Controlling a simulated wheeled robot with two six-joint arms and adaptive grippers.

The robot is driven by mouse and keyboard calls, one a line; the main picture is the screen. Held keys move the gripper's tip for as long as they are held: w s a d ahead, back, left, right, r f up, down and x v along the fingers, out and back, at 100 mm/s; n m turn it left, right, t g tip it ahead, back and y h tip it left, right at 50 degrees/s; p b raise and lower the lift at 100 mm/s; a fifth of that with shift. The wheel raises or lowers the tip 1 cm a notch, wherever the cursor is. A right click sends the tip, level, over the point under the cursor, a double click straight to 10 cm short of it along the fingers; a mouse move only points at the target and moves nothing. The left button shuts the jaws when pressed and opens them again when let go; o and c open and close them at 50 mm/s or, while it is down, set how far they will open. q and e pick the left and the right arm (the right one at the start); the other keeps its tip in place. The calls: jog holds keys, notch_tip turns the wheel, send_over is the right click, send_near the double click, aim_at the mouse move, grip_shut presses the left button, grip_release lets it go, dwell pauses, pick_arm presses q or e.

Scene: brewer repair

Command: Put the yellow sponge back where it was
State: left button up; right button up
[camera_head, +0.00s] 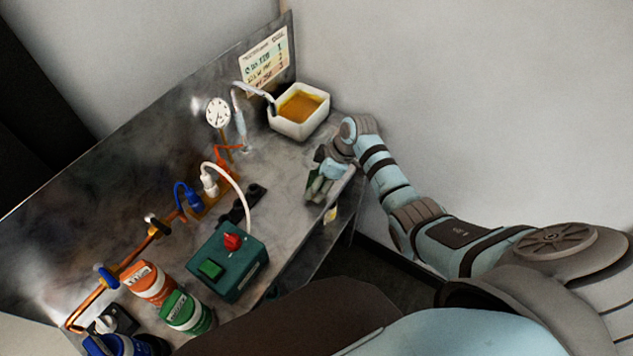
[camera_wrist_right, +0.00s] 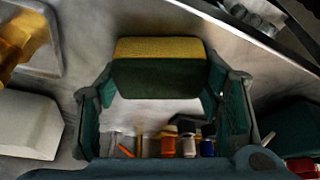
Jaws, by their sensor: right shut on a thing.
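The yellow sponge (camera_wrist_right: 158,49) shows in the right wrist view, with a yellow layer and a dark green layer. It sits between the two fingertips of my right gripper (camera_wrist_right: 165,78), which is shut on it. In the head view my right gripper (camera_head: 318,188) is over the right end of the metal bench, in front of the white basin. I cannot make out the sponge clearly there. My left gripper is not in view.
The white basin (camera_head: 301,130) holds amber liquid at the bench's back right corner. A green box (camera_head: 226,262) with a red knob stands on the bench (camera_head: 290,222). Pipes, a gauge (camera_head: 217,113), orange and green cans are to the left.

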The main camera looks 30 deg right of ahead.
jog(key=shift+r, duration=0.1)
jog(key=shift+a, duration=0.1)
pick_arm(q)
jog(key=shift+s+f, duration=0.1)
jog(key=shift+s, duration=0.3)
pick_arm(e)
jog(key=o, duration=1.2)
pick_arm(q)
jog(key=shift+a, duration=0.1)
pick_arm(e)
jog(key=shift+r, duration=0.15)
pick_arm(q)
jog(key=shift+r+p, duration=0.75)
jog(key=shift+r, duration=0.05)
pick_arm(e)
jog(key=v, duration=1.1)
jog(key=shift+s+d+r, duration=0.1)
jog(key=shift+d+r, duration=0.1)
jog(key=shift+r, duration=0.15)
